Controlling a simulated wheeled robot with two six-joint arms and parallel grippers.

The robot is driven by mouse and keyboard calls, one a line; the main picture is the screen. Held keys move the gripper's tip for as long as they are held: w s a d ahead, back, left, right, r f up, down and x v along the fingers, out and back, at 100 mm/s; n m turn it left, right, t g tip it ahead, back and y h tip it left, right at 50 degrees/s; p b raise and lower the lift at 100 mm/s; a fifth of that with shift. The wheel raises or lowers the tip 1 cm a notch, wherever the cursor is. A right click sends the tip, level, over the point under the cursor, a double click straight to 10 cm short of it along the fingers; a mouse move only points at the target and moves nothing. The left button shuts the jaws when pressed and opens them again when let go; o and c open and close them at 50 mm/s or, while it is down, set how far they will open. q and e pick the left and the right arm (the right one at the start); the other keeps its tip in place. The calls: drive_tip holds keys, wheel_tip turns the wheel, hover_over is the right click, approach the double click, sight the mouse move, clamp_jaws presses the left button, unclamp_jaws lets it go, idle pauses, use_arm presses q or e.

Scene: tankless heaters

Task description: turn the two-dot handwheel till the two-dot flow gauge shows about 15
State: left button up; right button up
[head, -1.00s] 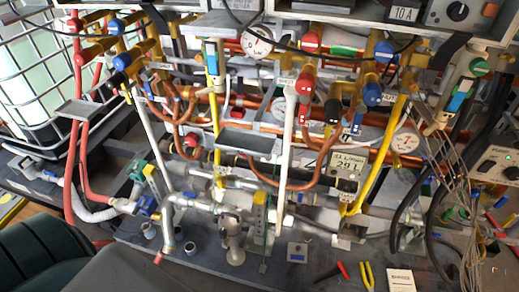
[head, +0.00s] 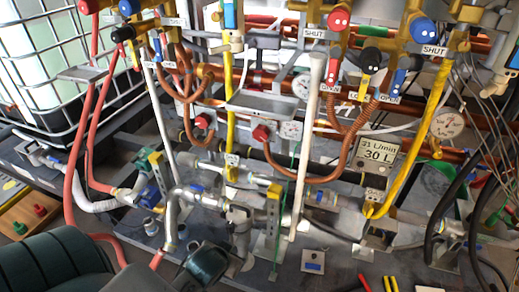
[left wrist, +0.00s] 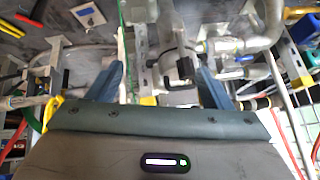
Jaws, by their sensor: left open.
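A digital flow gauge (head: 378,152) at the right of the head view reads 21 L/min and 30 L. The small tag (head: 372,195) below it is too small to count dots on. A red handwheel (head: 340,18) with white dots, seemingly two, is at the upper right. A blue handwheel (head: 423,30) beside it also bears pale dots. A dark handwheel (head: 371,56) is between them and lower. My left gripper (left wrist: 160,70) is open, its blue fingers apart, with pipework beyond them. It seems to show as a dark teal shape low in the head view (head: 207,262). My right gripper is not in view.
Yellow pipes (head: 412,135), a white pipe (head: 306,140) and copper hoses crowd the rig. Dial gauges (head: 447,124) sit among them. Metal pipe fittings (head: 238,215) stand low in the middle. A caged tank (head: 50,60) is at the left. Loose tools lie at the bottom right.

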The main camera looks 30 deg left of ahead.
use_arm(q)
drive_tip(key=w+a+r+n+t+y, duration=0.1)
drive_tip(key=w+a+r+t, duration=0.25)
drive_tip(key=w, duration=0.25)
drive_tip(key=w+a+r+n+t+y, duration=0.1)
drive_tip(key=w+a+r+t, duration=0.1)
drive_tip(key=w+r, duration=0.3)
drive_tip(key=t, duration=0.6)
approach(260, 137)
drive_tip(key=shift+g, duration=0.25)
drive_tip(key=x, duration=0.9)
drive_tip(key=shift+w+a+r, duration=0.15)
drive_tip(key=shift+w+r, duration=0.15)
drive_tip(key=shift+w, duration=0.05)
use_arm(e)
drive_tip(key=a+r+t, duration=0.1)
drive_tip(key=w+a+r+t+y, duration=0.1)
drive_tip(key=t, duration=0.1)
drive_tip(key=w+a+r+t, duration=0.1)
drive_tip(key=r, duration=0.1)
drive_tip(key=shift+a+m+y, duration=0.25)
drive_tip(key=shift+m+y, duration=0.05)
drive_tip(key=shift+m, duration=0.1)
use_arm(q)
drive_tip(key=c, duration=1)
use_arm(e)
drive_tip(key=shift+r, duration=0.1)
